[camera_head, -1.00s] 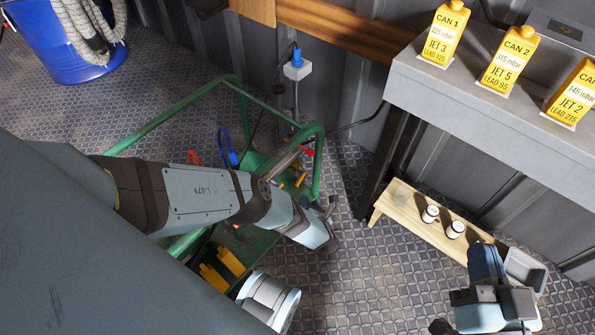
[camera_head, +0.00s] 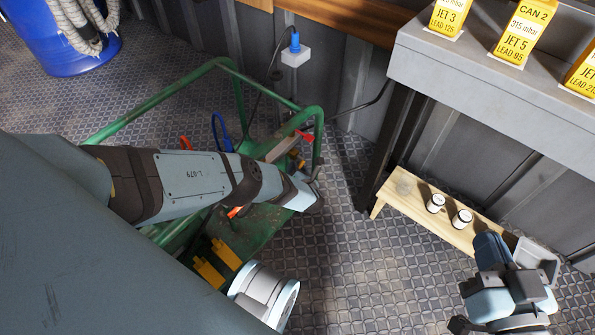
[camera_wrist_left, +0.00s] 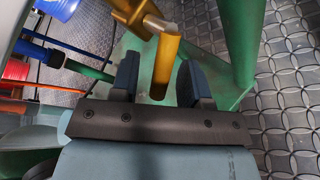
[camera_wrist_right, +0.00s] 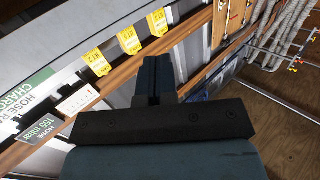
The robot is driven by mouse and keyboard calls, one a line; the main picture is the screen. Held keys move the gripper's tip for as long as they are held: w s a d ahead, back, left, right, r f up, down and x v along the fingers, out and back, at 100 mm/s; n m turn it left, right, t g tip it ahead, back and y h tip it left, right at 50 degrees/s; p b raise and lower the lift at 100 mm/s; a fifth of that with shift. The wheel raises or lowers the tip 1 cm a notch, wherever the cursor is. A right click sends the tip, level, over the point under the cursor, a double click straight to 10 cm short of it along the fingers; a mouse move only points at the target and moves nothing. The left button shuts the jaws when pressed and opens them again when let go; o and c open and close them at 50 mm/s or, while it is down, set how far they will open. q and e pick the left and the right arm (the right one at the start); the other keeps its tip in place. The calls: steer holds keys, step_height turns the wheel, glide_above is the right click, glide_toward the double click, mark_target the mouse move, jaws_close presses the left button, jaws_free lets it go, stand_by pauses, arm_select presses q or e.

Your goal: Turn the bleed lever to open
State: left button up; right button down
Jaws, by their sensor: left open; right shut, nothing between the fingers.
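In the left wrist view a brass-yellow lever (camera_wrist_left: 165,66), which looks like the bleed lever, hangs from a brass fitting (camera_wrist_left: 130,14). My left gripper (camera_wrist_left: 159,76) is open, with the lever's lower end in the gap between its two fingers. I cannot tell whether either finger touches it.
A green post (camera_wrist_left: 243,40) stands close right of the left gripper. Red and blue fittings (camera_wrist_left: 58,8) lie to its left.

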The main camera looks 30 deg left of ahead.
arm_select(q)
jaws_close()
steer(key=shift+d+f+b, duration=0.1)
steer(key=shift+f+b, duration=0.3)
steer(key=shift+b, duration=0.25)
steer(key=shift+w+f+n+t+b, duration=0.2)
steer(key=shift+f+n+t+b, duration=0.05)
steer(key=shift+n+t+b, duration=0.3)
steer(key=shift+w+f+n+b, duration=0.1)
steer(key=shift+n+b, duration=0.25)
steer(key=shift+b, duration=0.1)
steer(key=shift+w+n+t+y+b, duration=0.15)
steer(key=shift+n+t+y+b, duration=0.35)
steer(key=shift+t, duration=0.15)
arm_select(e)
steer(key=w+n, duration=0.1)
steer(key=d+n+t, duration=0.1)
steer(key=shift+w+d+r+n+y, duration=0.1)
steer(key=shift+w+r+n+y, duration=0.15)
steer(key=shift+w+n+y, duration=0.15)
arm_select(q)
jaws_free()
steer(key=shift+r, duration=0.2)
